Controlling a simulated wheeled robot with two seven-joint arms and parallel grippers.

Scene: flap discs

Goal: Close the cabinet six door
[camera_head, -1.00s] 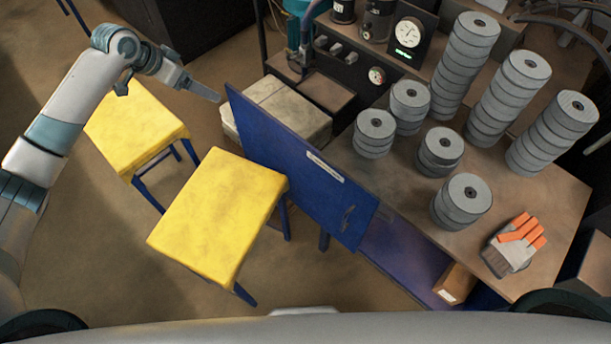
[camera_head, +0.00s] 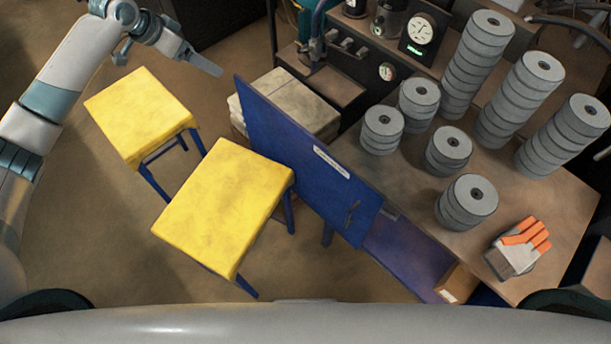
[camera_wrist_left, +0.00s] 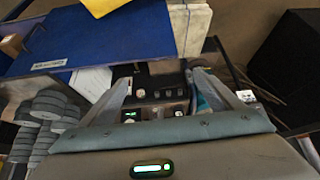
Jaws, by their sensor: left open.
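The blue cabinet door (camera_head: 310,165) stands swung open from the cabinet under the workbench, with a white label and a dark handle on its face. The cabinet's blue interior (camera_head: 405,255) shows below the bench top. My left gripper (camera_head: 218,70) is left of the door's far top corner, apart from it, and holds nothing. In the left wrist view its two fingers (camera_wrist_left: 162,88) are spread apart, and the blue door (camera_wrist_left: 110,42) lies beyond them at the upper left. My right gripper is not in view.
Two yellow-topped stools (camera_head: 225,205) (camera_head: 142,115) stand left of the door, the nearer one close to it. Pale blocks (camera_head: 285,105) lie behind the door. The bench (camera_head: 400,180) carries stacks of grey discs (camera_head: 468,200) and a glove (camera_head: 518,245). A brown box (camera_head: 455,283) sits in the cabinet.

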